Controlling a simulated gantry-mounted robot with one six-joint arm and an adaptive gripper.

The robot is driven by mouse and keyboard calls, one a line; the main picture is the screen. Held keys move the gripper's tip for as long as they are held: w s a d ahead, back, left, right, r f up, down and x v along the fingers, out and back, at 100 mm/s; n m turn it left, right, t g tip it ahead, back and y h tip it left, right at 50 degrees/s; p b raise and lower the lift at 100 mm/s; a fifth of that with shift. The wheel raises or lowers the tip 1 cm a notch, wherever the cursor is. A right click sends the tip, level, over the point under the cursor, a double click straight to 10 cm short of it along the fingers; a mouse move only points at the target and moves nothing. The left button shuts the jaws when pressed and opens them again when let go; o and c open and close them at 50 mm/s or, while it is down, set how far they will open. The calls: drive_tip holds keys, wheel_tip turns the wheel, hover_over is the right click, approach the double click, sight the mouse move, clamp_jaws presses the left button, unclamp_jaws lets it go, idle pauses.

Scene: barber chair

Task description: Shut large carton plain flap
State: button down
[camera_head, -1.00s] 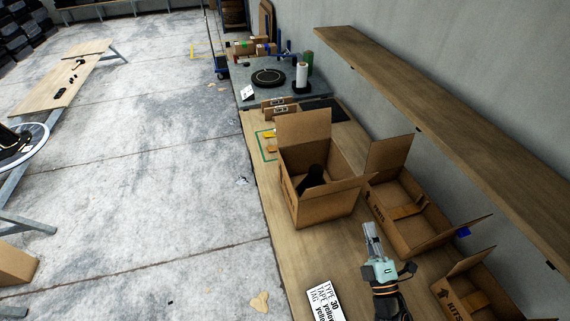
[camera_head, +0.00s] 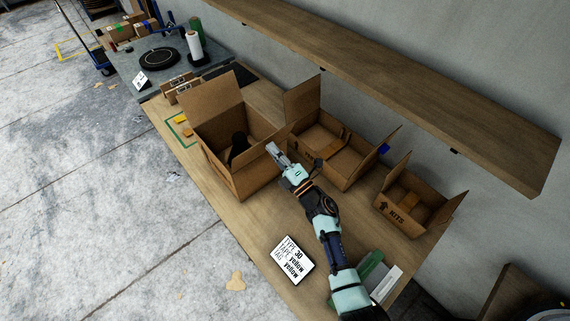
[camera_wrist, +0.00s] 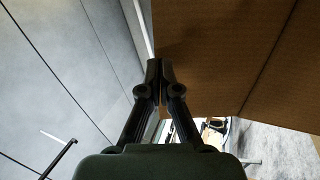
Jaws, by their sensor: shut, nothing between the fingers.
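The large carton (camera_head: 232,172) stands open on the bench, with a dark object (camera_head: 238,146) inside. One flap (camera_head: 212,104) stands upright at its far side. Its right side and the flap there are partly hidden by my gripper (camera_head: 271,148), so I cannot tell that flap's exact angle. My gripper is shut and empty, at the carton's right edge. In the wrist view, my closed fingers (camera_wrist: 160,66) point up beside a broad brown cardboard face (camera_wrist: 215,50). I cannot tell whether they touch it.
Two smaller open cartons, the middle one (camera_head: 345,165) and the KITS one (camera_head: 405,222), stand to the right. A wooden shelf (camera_head: 400,80) runs along the wall above. A label card (camera_head: 292,258) lies on the bench (camera_head: 235,225), whose near left part is clear.

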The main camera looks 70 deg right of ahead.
drive_tip(key=shift+w+d+r, duration=0.25)
drive_tip(key=shift+w+d, duration=0.1)
drive_tip(key=shift+w, duration=0.2)
drive_tip(key=shift+r, duration=0.1)
